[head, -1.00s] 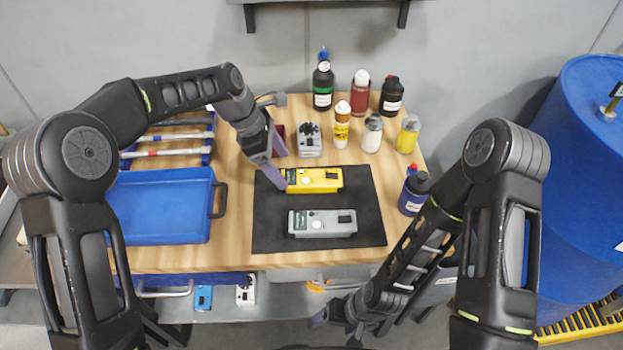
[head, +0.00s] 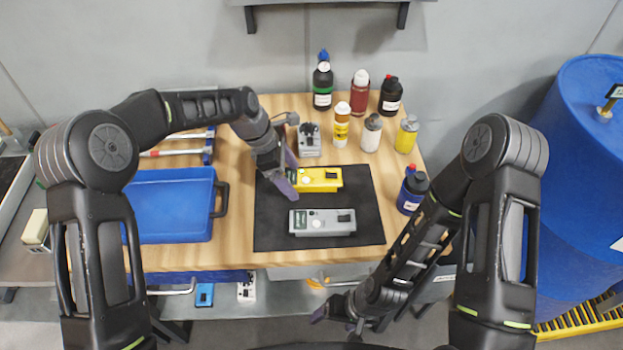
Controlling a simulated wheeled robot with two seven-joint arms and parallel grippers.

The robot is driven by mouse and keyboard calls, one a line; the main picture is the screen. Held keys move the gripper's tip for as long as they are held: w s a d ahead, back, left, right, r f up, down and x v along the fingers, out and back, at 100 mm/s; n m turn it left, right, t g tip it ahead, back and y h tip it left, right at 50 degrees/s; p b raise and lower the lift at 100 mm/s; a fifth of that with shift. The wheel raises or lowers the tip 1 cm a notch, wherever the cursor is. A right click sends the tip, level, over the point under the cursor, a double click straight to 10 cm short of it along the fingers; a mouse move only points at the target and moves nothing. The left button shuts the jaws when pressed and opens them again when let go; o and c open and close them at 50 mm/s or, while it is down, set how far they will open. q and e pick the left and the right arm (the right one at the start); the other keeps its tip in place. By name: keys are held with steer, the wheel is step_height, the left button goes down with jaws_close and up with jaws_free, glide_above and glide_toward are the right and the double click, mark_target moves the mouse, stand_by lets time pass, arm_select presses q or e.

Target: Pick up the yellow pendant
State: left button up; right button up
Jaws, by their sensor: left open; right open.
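The yellow pendant (head: 318,180) lies on a black mat (head: 358,214) on the wooden workbench. A grey pendant (head: 322,222) lies just in front of it on the same mat. My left gripper (head: 285,180) is open, with its purple fingers at the left end of the yellow pendant and partly covering that end. I cannot tell whether the fingers touch it. My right gripper (head: 337,320) is open and empty, low in front of the bench edge, away from the pendants.
Several bottles, such as a red one (head: 360,95), stand at the back right, with a small grey device (head: 309,140) behind the mat. A dark blue bottle (head: 411,193) stands right of the mat. A blue barrel (head: 590,170) is at far right.

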arm_select(q)
jaws_close()
stand_by(0.9)
steer(key=shift+r, duration=0.1)
step_height(320, 180, up, 9)
steer(key=shift+f+b, duration=0.1)
steer(key=shift+b, duration=0.8)
steer(key=shift+r, duration=0.55)
